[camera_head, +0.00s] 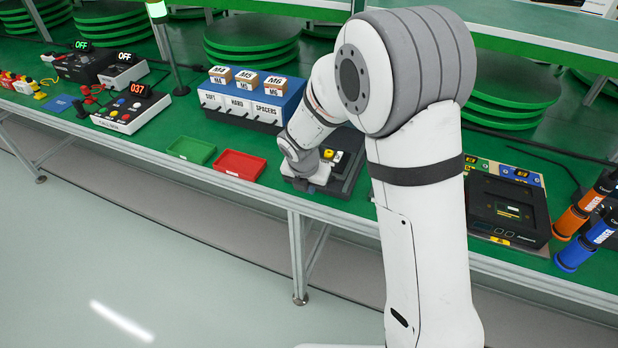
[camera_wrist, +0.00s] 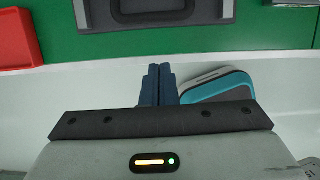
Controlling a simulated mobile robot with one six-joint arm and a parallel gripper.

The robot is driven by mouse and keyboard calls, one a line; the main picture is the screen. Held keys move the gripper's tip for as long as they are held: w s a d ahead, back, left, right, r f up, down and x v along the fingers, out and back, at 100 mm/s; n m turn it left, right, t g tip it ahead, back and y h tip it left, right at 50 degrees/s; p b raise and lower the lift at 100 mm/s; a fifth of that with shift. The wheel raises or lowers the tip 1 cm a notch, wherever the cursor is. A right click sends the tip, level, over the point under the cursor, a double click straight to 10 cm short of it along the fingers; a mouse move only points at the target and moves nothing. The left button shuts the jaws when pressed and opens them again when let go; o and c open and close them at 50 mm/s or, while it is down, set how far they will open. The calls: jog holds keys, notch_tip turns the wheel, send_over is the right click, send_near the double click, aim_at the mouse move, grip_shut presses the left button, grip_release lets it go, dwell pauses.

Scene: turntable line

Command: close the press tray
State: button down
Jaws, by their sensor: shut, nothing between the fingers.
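The press (camera_head: 347,148) is a dark grey unit on the green table, partly hidden behind my arm in the head view. A yellow part shows on it. In the wrist view a dark grey front edge (camera_wrist: 158,24), with a lighter grey recess behind it, shows at the top; I take it for the press tray's front. How far out the tray stands is cut off by the frame. My gripper (camera_wrist: 158,72) has its blue fingers together and empty, below that edge in the picture, with a visible gap. In the head view my wrist hides the fingers.
A red tray (camera_head: 239,165) and a green tray (camera_head: 191,149) lie left of the press. A black device (camera_head: 508,212) is to the right. A teal and grey object (camera_wrist: 215,86) shows beside my fingers; I cannot tell what it is.

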aim_at(325, 158)
jog(key=shift+w+d+f, duration=0.1)
jog(key=shift+w+d, duration=0.2)
jog(key=shift+w, duration=0.6)
jog(key=shift+w+d+f, duration=0.1)
jog(key=shift+w+d, duration=0.15)
jog(key=shift+w, duration=0.6)
jog(key=shift+w+d+r+p, duration=0.1)
jog(key=shift+w+r+p, duration=0.1)
jog(key=shift+p, duration=0.2)
jog(key=w+p, duration=0.1)
jog(key=w, duration=0.1)
jog(key=w+d+p, duration=0.1)
jog(key=w+p, duration=0.1)
jog(key=w+d+p, duration=0.1)
jog(key=w, duration=0.1)
jog(key=shift+w+d+p, duration=0.2)
jog(key=shift+w+p, duration=0.15)
jog(key=shift+p, duration=0.05)
jog(key=shift+w+d+f, duration=0.15)
jog(key=shift+w, duration=0.25)
